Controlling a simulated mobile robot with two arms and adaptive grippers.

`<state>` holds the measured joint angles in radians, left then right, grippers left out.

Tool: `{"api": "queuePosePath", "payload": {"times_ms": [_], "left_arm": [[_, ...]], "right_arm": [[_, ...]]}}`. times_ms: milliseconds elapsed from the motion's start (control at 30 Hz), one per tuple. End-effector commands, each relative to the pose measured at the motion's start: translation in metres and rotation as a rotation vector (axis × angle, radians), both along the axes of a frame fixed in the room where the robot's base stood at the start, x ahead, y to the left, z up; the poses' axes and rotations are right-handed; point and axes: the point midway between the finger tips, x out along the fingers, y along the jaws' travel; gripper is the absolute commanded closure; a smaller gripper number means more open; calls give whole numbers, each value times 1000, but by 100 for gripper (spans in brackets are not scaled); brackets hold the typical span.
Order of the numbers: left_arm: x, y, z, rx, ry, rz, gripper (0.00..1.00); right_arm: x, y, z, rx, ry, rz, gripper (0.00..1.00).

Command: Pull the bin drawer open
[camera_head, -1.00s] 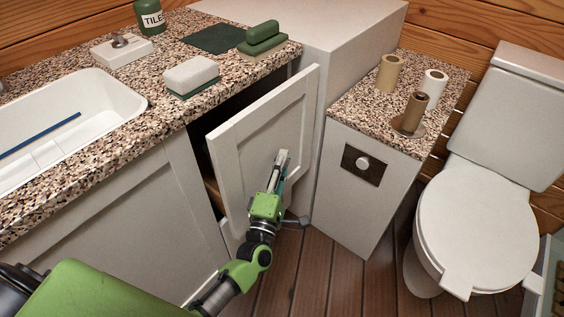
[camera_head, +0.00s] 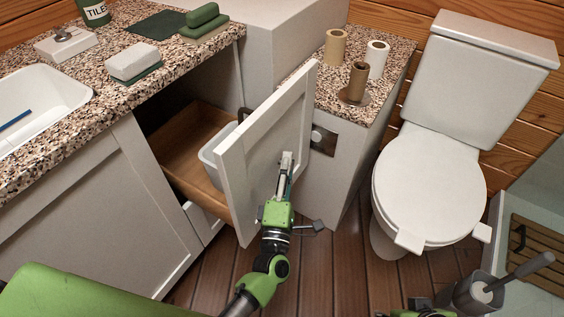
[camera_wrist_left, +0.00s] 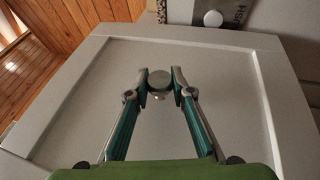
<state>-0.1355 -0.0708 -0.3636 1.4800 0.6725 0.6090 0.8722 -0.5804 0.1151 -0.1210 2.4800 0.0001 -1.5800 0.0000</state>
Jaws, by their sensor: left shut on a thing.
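The bin drawer (camera_head: 264,150) has a white panelled front and a wooden box (camera_head: 190,145) behind it. It stands pulled well out from the cabinet below the counter. A pale grey bin (camera_head: 211,158) shows inside, partly hidden by the front. My left gripper (camera_head: 287,160) is at the outer face of the front. In the left wrist view, its two fingers (camera_wrist_left: 160,80) are shut on the round metal knob (camera_wrist_left: 159,82). In the head view the knob is hidden by the fingers. Only a green part of my right arm (camera_head: 425,313) shows at the bottom edge; its fingers are out of view.
A low cabinet (camera_head: 335,170) with paper rolls on top stands close behind the drawer front. The toilet (camera_head: 430,190) is to the right, with a brush holder (camera_head: 475,295) in front. The wooden floor (camera_head: 340,265) before the drawer is clear.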

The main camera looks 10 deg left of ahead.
Motion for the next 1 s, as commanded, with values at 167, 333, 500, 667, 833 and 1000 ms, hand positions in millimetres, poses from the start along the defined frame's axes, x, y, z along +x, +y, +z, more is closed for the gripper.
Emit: {"api": "queuePosePath", "payload": {"times_ms": [167,333,500,667,833,1000], "left_arm": [[0,0,-1,-1,2,1,100],[0,0,-1,-2,2,1,65],[0,1,-1,-1,1,1,61],[0,1,-1,-1,1,1,61],[-12,0,-4,0,3,0,61],[-44,-2,-13,-1,6,-1,61]], "right_arm": [[0,0,0,0,0,0,60],[0,0,0,-1,0,1,60],[0,-2,0,-5,-1,3,60],[1,-3,0,-8,-3,4,60],[1,-2,1,-7,-3,2,60],[1,-2,0,-6,-2,2,60]]}}
